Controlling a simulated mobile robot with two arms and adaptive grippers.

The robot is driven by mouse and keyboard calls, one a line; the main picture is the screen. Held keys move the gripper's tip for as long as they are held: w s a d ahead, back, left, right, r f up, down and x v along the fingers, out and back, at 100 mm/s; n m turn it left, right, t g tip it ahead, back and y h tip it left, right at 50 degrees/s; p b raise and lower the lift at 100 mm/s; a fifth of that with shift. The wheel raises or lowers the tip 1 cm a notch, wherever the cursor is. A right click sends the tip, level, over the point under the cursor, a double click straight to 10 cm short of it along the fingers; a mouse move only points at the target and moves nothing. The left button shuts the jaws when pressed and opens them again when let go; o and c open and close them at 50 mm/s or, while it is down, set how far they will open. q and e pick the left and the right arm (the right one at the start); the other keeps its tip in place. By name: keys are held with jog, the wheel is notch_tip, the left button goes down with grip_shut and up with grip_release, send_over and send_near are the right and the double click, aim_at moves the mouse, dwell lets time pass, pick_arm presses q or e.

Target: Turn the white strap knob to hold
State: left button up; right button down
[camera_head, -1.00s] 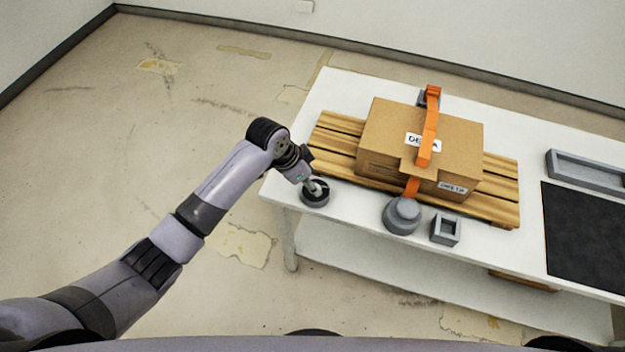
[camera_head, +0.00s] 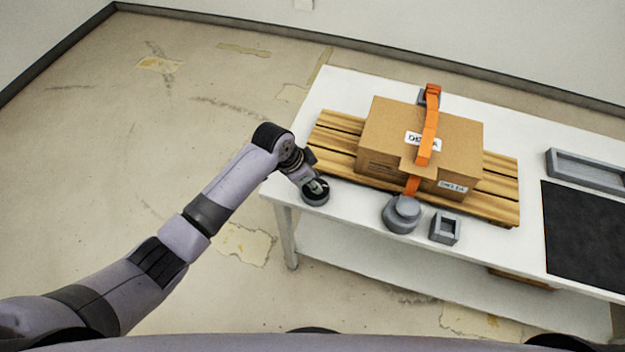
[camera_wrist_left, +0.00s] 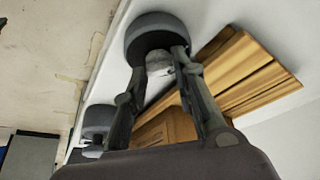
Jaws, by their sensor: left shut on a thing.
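The white knob (camera_wrist_left: 159,63) shows between my left fingers in the left wrist view, beside a dark round base (camera_wrist_left: 155,27). In the head view this dark base (camera_head: 315,196) sits at the near left corner of the white table, and the gripper hides most of the knob. My left gripper (camera_wrist_left: 161,56) is shut on the knob, with one finger on each side. It also shows above the base in the head view (camera_head: 316,186). I cannot read any knob marking. My right gripper is not in view.
A cardboard box (camera_head: 385,136) with an orange strap (camera_head: 430,130) sits on a wooden pallet (camera_head: 500,200). A grey round stepped piece (camera_head: 401,216) and a square grey holder (camera_head: 445,229) stand in front. A black mat (camera_head: 590,240) and grey tray (camera_head: 590,172) lie right.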

pick_arm(q)
grip_shut()
jog(key=shift+m, duration=0.3)
jog(key=shift+w+a+m+g+b, duration=0.15)
jog(key=shift+m+g+b, duration=0.45)
jog(key=shift+m, duration=0.6)
jog(key=m+b, duration=0.1)
jog(key=m+g+b, duration=0.1)
jog(key=shift+w+f+m, duration=0.15)
jog(key=shift+w+m, duration=0.05)
jog(key=shift+m, duration=0.2)
jog(key=m+g+b, duration=0.1)
jog(key=m+b, duration=0.2)
jog(key=m+g+b, duration=0.1)
jog(key=m+b, duration=0.2)
jog(key=m+g+y+b, duration=0.1)
jog(key=m+b, duration=0.2)
jog(key=shift+w+d, duration=0.3)
jog(key=shift+d+m+g+y+b, duration=0.1)
jog(key=shift+m+g+y+b, duration=0.35)
jog(key=shift+m+b, duration=1.1)
jog(key=shift+r, duration=0.2)
